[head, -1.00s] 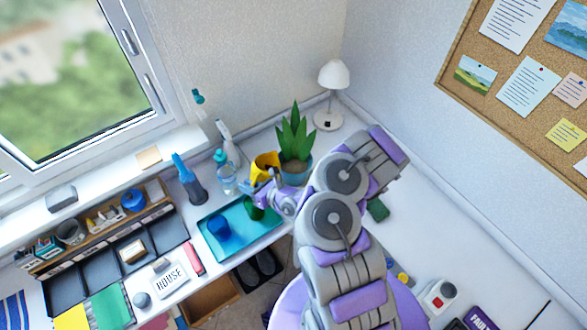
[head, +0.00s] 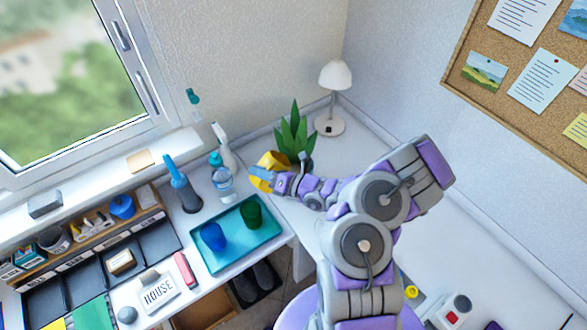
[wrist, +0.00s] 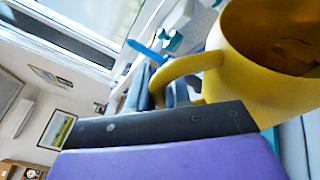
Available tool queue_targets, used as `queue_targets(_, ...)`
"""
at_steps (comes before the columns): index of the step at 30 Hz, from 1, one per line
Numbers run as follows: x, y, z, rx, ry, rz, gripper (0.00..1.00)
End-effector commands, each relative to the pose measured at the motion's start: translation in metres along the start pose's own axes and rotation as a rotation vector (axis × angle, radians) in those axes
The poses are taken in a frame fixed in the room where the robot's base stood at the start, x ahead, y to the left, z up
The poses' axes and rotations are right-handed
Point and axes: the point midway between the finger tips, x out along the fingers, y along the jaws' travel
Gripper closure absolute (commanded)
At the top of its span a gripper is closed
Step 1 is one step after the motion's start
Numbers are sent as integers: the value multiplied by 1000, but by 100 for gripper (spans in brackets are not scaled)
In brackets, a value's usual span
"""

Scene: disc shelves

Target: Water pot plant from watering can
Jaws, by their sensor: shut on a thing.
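The yellow watering can (head: 267,160) is at the back of the desk, just left of the pot plant (head: 293,136). My gripper (head: 262,176) is at the can, shut on its handle. In the wrist view the can (wrist: 270,80) fills the upper right, with its handle (wrist: 182,66) reaching between the fingers (wrist: 178,95). The can's open top shows a brownish inside. Its spout is not clear in either view. The plant has upright green leaves; its pot is mostly hidden behind my gripper and the can.
A teal tray (head: 236,262) with a blue cup (head: 213,237) and a green cup (head: 252,213) lies in front. A white lamp (head: 334,90) stands behind right. The desk right of the plant is mostly clear.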

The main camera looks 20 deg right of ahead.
Motion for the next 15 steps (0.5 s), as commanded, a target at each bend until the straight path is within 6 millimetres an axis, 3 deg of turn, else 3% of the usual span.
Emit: queue_targets(15, -3, -3, 5, 74, -28, 36, 100)
